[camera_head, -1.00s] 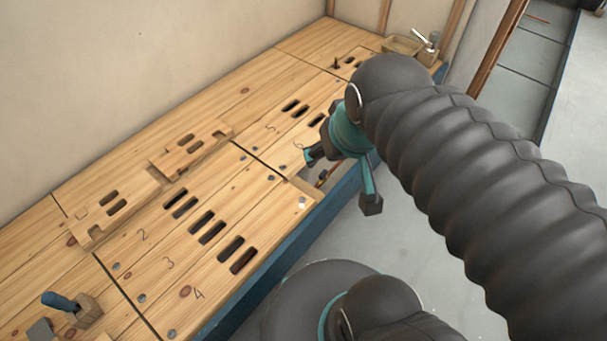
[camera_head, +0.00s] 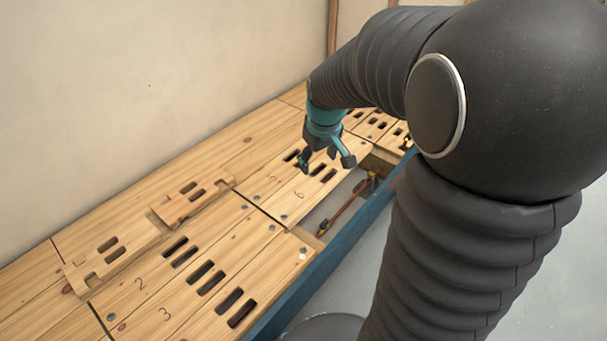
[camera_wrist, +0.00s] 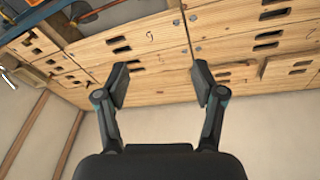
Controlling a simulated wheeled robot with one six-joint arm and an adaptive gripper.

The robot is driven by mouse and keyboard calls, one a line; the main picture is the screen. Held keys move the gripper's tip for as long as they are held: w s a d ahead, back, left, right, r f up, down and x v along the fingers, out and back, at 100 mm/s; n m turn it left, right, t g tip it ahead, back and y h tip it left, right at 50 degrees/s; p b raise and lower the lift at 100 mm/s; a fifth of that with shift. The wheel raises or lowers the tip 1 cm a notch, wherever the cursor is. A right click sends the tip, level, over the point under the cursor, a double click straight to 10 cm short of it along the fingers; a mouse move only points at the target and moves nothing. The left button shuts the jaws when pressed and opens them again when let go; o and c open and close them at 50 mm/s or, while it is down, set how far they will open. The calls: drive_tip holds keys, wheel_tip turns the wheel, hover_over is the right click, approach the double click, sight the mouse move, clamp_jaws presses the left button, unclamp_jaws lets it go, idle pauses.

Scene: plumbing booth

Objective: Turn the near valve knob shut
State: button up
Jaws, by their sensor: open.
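In the head view a copper-coloured pipe (camera_head: 346,209) runs through an open gap in the deck, beside the blue front edge. Small fittings sit at its ends: a dark and yellowish one at the near end (camera_head: 322,228) and a dark and orange one at the far end (camera_head: 373,179). They are too small for me to tell the knob's shape or its turn. My gripper (camera_head: 326,160) is above the slotted boards, to the left of the gap and apart from the fittings. In the wrist view my gripper (camera_wrist: 161,80) is open, with nothing between its fingers.
Slotted, numbered wooden boards (camera_head: 150,290) cover the deck, with a raised loose board (camera_head: 120,250) on the left. A plain wall (camera_head: 150,90) stands behind. The blue edge beam (camera_head: 345,240) borders the gap.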

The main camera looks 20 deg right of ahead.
drive_tip(key=w+d+f+n+g, duration=0.1)
drive_tip(key=w+d+f, duration=0.1)
drive_tip(key=w+f, duration=0.35)
drive_tip(key=w+d+f+n, duration=0.1)
drive_tip(key=w+d+f, duration=0.15)
drive_tip(key=f, duration=0.55)
drive_tip(key=n+g, duration=0.1)
drive_tip(key=g, duration=0.1)
approach(324, 222)
drive_tip(key=shift+n, duration=0.3)
wheel_tip(324, 222, down, 9)
drive_tip(key=shift+s+d+f+p, duration=0.15)
drive_tip(key=shift+s+f+p, duration=0.05)
drive_tip(key=shift+p, duration=0.1)
drive_tip(key=c, duration=1.1)
